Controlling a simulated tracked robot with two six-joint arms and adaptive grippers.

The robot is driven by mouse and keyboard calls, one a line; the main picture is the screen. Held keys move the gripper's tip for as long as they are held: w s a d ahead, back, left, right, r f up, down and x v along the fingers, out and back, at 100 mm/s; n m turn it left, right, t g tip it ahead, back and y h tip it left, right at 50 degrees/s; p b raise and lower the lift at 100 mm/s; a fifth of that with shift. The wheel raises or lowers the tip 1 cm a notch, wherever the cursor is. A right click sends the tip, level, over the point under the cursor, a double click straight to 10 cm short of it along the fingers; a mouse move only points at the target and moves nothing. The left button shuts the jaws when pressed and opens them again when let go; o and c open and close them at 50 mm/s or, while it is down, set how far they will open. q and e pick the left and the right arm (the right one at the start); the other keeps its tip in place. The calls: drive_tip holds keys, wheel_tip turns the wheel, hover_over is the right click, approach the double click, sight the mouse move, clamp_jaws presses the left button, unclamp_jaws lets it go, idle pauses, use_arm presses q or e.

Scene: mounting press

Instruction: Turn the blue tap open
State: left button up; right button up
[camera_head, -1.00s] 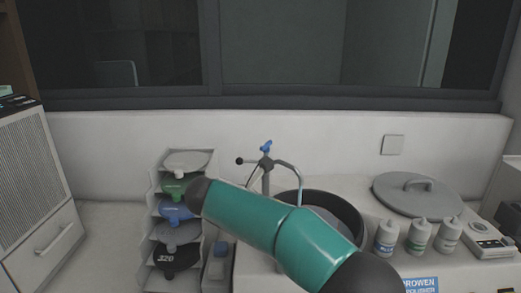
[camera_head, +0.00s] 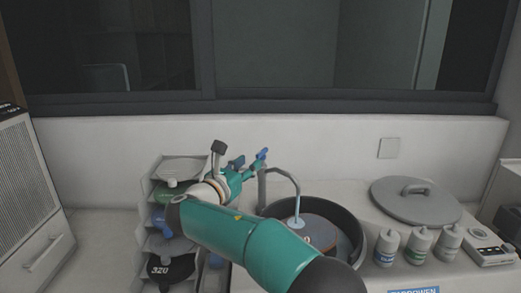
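The blue tap handle (camera_head: 262,154) sits on top of a grey tap in the middle of the head view, tilted diagonally. The tap's curved spout (camera_head: 287,173) reaches over a dark round bowl (camera_head: 357,228). A pale bluish streak (camera_head: 298,208) runs from the spout end down to the disc in the bowl. My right gripper (camera_head: 246,164), teal with dark fingertips, is just left of the handle with its fingers apart. One finger is close beside the handle; whether they touch I cannot tell. The tap's lower body is partly hidden behind my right arm. My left gripper is not in view.
A rack of discs (camera_head: 152,190) stands left of the tap, partly behind my arm. Right of the bowl are a grey lid (camera_head: 415,203), several bottles (camera_head: 418,246) and a small device (camera_head: 487,247). A wall and dark window frame lie behind.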

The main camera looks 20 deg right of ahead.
sight(257, 157)
drive_tip(key=p+x, duration=0.2)
drive_tip(key=x, duration=0.5)
drive_tip(key=shift+w+d+f, duration=0.1)
clamp_jaws()
